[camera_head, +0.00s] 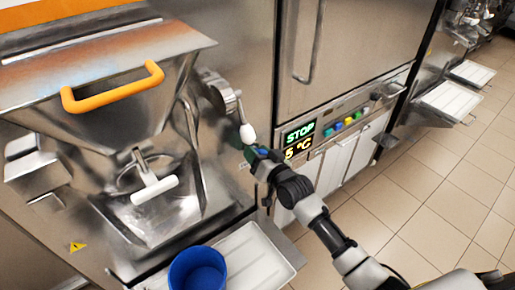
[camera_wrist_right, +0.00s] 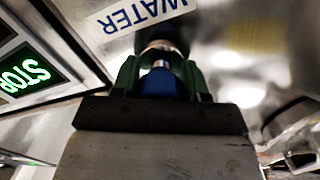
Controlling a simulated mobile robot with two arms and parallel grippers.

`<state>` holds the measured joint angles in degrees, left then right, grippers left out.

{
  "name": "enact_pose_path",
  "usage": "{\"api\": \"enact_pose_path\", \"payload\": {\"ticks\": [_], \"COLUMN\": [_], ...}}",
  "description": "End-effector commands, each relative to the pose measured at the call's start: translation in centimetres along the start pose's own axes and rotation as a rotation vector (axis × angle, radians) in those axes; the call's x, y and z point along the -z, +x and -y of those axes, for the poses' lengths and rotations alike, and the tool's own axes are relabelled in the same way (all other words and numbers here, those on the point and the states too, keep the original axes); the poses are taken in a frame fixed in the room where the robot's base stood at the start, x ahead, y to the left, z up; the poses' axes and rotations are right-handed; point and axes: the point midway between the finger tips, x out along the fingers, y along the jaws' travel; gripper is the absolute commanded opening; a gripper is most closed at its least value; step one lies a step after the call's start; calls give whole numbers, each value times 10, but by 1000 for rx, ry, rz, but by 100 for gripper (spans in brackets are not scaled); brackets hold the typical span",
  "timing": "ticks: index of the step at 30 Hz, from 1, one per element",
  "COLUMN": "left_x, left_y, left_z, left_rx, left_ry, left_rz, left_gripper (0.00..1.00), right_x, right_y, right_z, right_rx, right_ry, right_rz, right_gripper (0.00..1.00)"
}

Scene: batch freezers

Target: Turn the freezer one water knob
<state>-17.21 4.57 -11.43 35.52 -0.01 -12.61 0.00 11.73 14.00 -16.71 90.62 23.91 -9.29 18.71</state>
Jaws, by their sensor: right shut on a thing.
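The freezer water knob shows as a blue knob (camera_wrist_right: 162,84) below the WATER label (camera_wrist_right: 130,14) in the right wrist view. My right gripper (camera_wrist_right: 160,78) has its green fingers on both sides of the blue knob and is shut on it. In the head view my right gripper (camera_head: 256,155) is at the freezer's front panel, just left of the STOP display (camera_head: 300,133). The knob is mostly hidden by the gripper there. My left gripper is not in view.
A white-handled lever (camera_head: 247,133) sits just above my right gripper. The orange-handled hopper (camera_head: 112,88) is at left. Colored buttons (camera_head: 338,127) are right of the display. Tiled floor (camera_head: 450,200) is clear at right.

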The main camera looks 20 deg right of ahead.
Motion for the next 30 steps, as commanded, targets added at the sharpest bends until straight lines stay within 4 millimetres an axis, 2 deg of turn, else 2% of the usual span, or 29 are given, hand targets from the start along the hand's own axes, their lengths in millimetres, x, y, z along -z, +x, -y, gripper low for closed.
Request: {"api": "enact_pose_path", "payload": {"ticks": [6,15,22,30], "left_x": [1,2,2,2], "left_y": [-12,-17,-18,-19], "left_z": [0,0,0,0], "left_rx": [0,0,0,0], "left_ry": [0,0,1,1], "left_rz": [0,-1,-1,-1], "left_gripper": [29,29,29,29], "right_x": [1,0,0,0], "right_y": [0,0,0,0], "right_z": [1,0,0,0], "right_rx": [0,1,2,2], "right_ry": [206,455,583,654], "right_rz": [9,20,26,30], "right_gripper": [20,20,20,20]}}
